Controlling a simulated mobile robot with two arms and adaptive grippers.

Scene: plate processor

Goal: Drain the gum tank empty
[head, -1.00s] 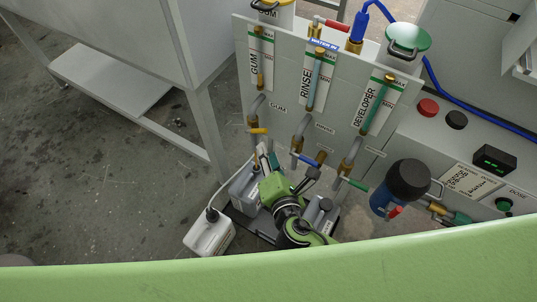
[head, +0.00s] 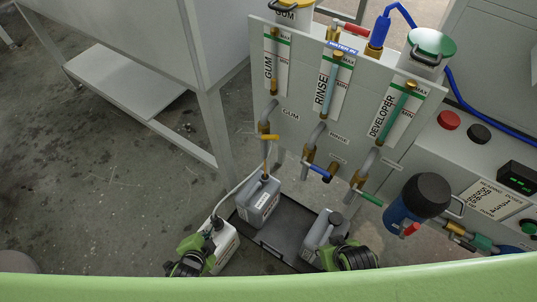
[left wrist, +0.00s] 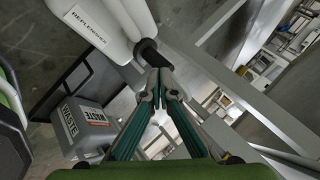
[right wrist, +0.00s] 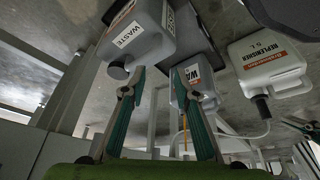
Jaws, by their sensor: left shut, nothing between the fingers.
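In the head view the gum gauge (head: 274,62) shows an amber tube on the grey panel. Below it the gum valve's yellow handle (head: 270,138) points sideways. A thin amber line (head: 265,163) runs from under the valve to the mouth of a grey waste container (head: 259,201); it also shows in the right wrist view (right wrist: 185,140). My left gripper (left wrist: 157,86) is shut and empty, close to the black cap of the white replenisher jug (head: 222,246).
The rinse valve has a blue handle (head: 320,170) and the developer valve a green one (head: 369,197). A blue canister (head: 408,212) is at the right. A white table frame (head: 215,130) stands left.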

